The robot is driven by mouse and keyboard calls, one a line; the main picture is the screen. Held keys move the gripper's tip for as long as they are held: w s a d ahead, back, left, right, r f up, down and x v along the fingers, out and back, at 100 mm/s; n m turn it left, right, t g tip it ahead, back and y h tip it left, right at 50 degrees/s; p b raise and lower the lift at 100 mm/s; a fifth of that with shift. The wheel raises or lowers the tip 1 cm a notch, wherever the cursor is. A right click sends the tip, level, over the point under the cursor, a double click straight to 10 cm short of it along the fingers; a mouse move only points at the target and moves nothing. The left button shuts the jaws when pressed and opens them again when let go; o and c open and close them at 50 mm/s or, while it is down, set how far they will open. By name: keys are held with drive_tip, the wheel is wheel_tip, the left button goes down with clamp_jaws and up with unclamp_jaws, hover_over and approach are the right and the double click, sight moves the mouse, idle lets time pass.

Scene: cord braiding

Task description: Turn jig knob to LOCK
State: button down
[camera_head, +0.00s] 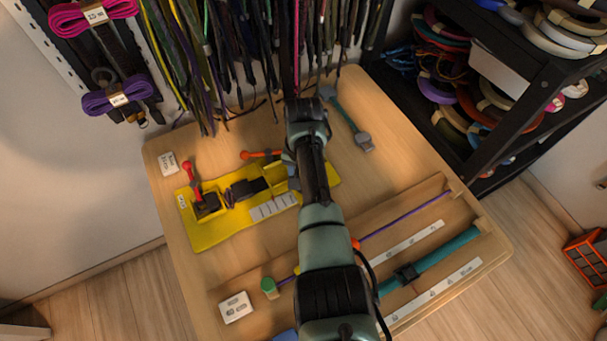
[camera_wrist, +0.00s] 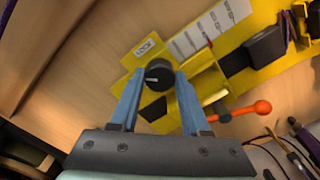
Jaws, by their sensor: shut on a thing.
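The yellow jig (camera_head: 210,228) lies on the wooden table, and it also shows in the wrist view (camera_wrist: 268,22). Its round black knob (camera_wrist: 159,74) sits between my fingertips. A pale pointer mark on the knob points to the left in the wrist view. A white LOCK label (camera_wrist: 146,47) is on the jig just above the knob in that view. My gripper (camera_wrist: 158,84) is shut on the knob, with one blue finger on each side. In the head view my arm hides the knob and most of my gripper (camera_head: 292,170).
A wooden tray (camera_head: 450,190) with cords lies at the table's front right. Hanging cords (camera_head: 230,50) line the back. A teal tool (camera_head: 350,125) lies behind right.

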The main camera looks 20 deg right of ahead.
drive_tip(key=m+p, duration=0.1)
drive_tip(key=m, duration=0.3)
drive_tip(key=shift+m, duration=2.5)
drive_tip(key=shift+c, duration=1.9)
unclamp_jaws()
drive_tip(key=shift+r, duration=0.15)
wheel_tip(320, 180, up, 13)
drive_tip(key=p, duration=0.1)
drive_tip(key=shift+w, duration=0.1)
